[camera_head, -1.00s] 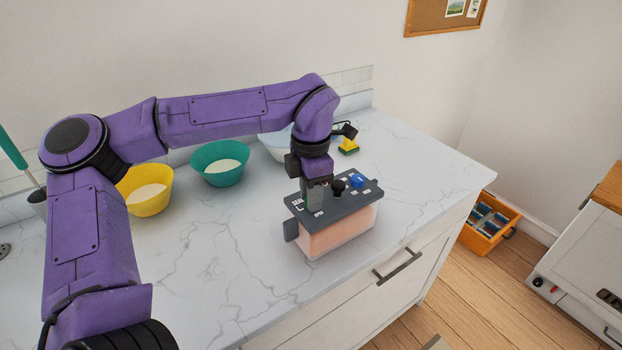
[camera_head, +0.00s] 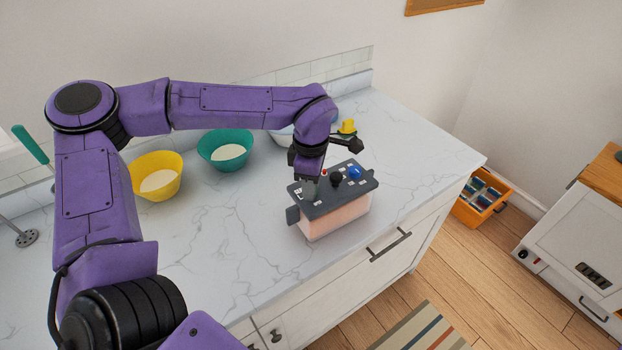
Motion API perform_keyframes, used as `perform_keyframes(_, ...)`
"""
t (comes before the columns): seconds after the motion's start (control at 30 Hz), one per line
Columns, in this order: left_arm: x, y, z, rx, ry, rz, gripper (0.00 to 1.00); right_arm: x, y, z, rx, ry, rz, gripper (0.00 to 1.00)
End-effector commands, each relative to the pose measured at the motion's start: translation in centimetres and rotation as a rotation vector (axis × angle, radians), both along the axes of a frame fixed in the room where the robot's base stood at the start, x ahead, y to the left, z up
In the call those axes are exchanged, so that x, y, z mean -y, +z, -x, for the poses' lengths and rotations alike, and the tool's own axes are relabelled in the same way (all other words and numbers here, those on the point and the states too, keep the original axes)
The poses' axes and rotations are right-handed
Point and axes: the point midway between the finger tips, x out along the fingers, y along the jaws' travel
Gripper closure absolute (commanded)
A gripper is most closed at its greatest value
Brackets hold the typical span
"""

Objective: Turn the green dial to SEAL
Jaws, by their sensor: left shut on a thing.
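A dark grey control panel (camera_head: 355,186) forms the lid of a clear box with pinkish contents (camera_head: 338,220) on the counter. The panel carries a blue knob (camera_head: 355,172), a black knob (camera_head: 336,179), a small red spot and white labels, too small to read. My left gripper (camera_head: 311,190) comes down from above onto the left part of the panel, beside the black knob. Its fingers are shut on the green dial, which they almost wholly hide. The dial's pointing direction cannot be made out. My right gripper is out of view.
A teal bowl (camera_head: 224,151) and a yellow bowl (camera_head: 156,177) stand on the marble counter (camera_head: 225,220) left of the box. A pale bowl and a small yellow object (camera_head: 347,127) are behind my wrist. The counter right of the box is clear.

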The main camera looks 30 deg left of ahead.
Motion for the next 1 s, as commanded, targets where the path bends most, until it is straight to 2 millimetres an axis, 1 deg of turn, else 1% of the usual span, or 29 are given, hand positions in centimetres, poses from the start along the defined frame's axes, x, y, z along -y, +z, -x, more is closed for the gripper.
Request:
perform_keyframes(0.43,0.0,0.0,0.0,0.002,-0.007,0.0,1.0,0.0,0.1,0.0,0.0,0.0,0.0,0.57)
perform_keyframes(0.47,0.0,0.0,0.0,0.002,-0.007,0.0,0.62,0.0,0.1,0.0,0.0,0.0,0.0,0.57)
perform_keyframes(0.5,0.0,0.0,0.0,0.001,-0.007,0.001,0.49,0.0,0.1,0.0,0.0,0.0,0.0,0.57)
perform_keyframes(0.53,0.0,0.0,0.0,0.001,-0.007,0.001,0.46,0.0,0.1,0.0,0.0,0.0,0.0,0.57)
perform_keyframes(0.83,0.0,0.2,0.0,0.002,-0.006,-0.001,0.46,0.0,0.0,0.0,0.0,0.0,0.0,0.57)
perform_keyframes(0.93,0.0,1.5,-0.1,0.005,-0.006,-0.001,0.46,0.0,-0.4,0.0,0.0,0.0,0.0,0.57)
perform_keyframes(1.0,0.0,3.0,-0.1,0.007,-0.004,-0.001,0.46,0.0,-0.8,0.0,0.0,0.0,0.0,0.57)
